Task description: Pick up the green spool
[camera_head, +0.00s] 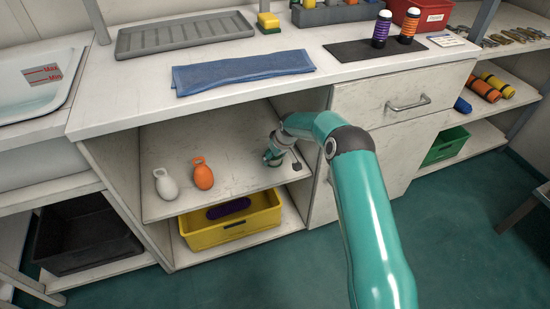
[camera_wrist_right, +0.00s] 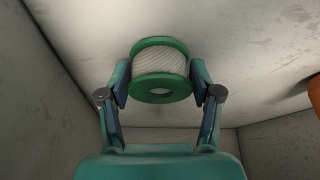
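The green spool (camera_wrist_right: 160,90) has green end flanges and is wound with pale line. In the right wrist view it sits between the two fingers of my right gripper (camera_wrist_right: 161,82). Both finger pads look to be against the edges of its flanges, one on each side, with no clear gap. In the head view my right gripper (camera_head: 275,155) is low over the right part of the open shelf (camera_head: 220,150), under the counter. The spool is hard to make out there, largely hidden by the gripper. My left gripper is in neither view.
An orange (camera_head: 203,174) and a white (camera_head: 166,184) rounded item stand on the shelf, left of my right gripper. The counter (camera_head: 330,75) hangs above, and a drawer cabinet (camera_head: 390,100) stands to the right. A yellow bin (camera_head: 230,230) is below. The shelf's middle is clear.

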